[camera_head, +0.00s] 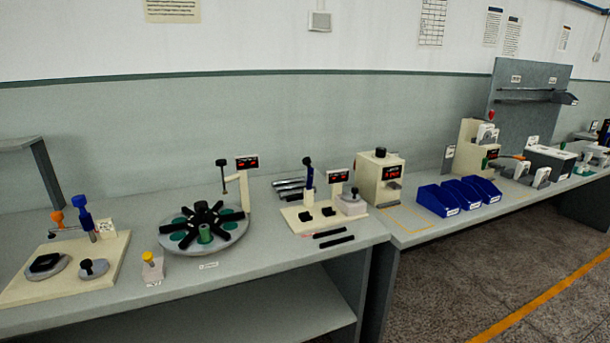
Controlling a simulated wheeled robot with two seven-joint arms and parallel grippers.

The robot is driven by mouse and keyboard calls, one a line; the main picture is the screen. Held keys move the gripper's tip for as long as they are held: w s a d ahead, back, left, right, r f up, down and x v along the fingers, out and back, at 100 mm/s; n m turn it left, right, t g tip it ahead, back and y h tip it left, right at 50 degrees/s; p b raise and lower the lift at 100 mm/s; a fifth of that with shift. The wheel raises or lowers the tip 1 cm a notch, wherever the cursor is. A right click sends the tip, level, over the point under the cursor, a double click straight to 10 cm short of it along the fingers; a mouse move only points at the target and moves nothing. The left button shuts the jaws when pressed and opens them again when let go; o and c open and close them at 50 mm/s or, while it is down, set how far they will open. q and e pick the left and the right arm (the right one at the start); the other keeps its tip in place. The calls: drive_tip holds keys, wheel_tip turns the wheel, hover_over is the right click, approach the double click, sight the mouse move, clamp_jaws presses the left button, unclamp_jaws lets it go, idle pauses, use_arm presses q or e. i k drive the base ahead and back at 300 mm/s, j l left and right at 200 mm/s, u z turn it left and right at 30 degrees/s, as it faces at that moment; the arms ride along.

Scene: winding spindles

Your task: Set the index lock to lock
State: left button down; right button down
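A round grey turntable (176,240) with black radial arms and green pads stands on the left bench. A cream post (245,194) with a red-digit display (247,162) rises behind it. A small pale block (153,272) with a yellow knob (148,256) stands at its front left. It may be the index lock, but its label and setting are too small to read. A small label (208,265) lies at the turntable's front. Neither of my grippers is in view.
A cream board (19,290) with blue and orange handled fixtures lies at the far left. A cream fixture base (291,221) and a display box (380,165) stand to the right. Blue bins (437,201) sit on the second bench. The bench front before the turntable is mostly clear.

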sight(147, 257)
drive_tip(key=u, duration=0.65)
